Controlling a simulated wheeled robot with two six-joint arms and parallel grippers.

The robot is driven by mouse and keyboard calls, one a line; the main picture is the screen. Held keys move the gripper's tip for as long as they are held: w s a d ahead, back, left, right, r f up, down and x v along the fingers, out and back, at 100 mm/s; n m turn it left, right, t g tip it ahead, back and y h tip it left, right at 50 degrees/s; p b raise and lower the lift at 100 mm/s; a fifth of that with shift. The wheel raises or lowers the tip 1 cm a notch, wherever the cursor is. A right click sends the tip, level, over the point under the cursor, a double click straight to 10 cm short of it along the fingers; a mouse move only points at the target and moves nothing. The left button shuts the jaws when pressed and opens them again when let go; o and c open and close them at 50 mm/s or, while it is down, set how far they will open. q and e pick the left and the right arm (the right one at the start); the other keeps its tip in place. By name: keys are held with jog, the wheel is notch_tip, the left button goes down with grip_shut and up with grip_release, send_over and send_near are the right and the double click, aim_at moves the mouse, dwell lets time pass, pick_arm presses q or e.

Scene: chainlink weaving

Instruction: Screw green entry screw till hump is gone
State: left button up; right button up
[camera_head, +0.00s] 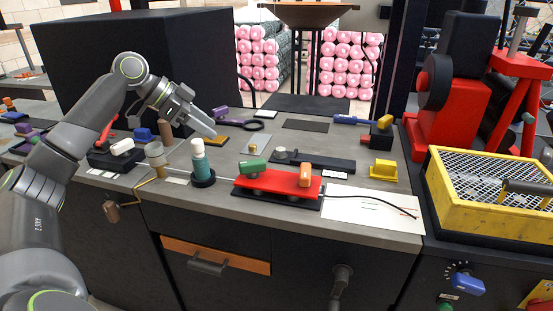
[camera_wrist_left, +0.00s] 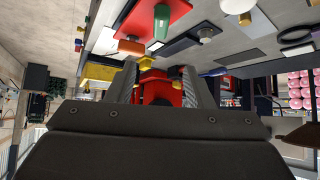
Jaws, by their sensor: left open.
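The green entry screw (camera_head: 252,166) sits at the left end of a red block (camera_head: 278,187) on the bench. An orange knob (camera_head: 305,175) stands at the block's right end. The hump is too small to make out. My left gripper (camera_head: 203,128) is up and to the left of the green screw, clear of it and above the bench. In the left wrist view, its fingers (camera_wrist_left: 160,88) are apart with nothing held, and the green screw (camera_wrist_left: 161,22) and orange knob (camera_wrist_left: 131,47) show beyond them. My right gripper is not in view.
A yellow block (camera_head: 383,169) and a yellow mesh-topped crate (camera_head: 443,207) are farther right. A black bar (camera_head: 325,162) lies behind.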

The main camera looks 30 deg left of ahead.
pick_arm(q)
jog(key=p, duration=0.3)
send_near(255, 161)
jog(key=x, duration=0.8)
jog(key=shift+w+d+f, duration=0.1)
jog(key=shift+w+f, duration=0.05)
jog(key=shift+x, duration=0.85)
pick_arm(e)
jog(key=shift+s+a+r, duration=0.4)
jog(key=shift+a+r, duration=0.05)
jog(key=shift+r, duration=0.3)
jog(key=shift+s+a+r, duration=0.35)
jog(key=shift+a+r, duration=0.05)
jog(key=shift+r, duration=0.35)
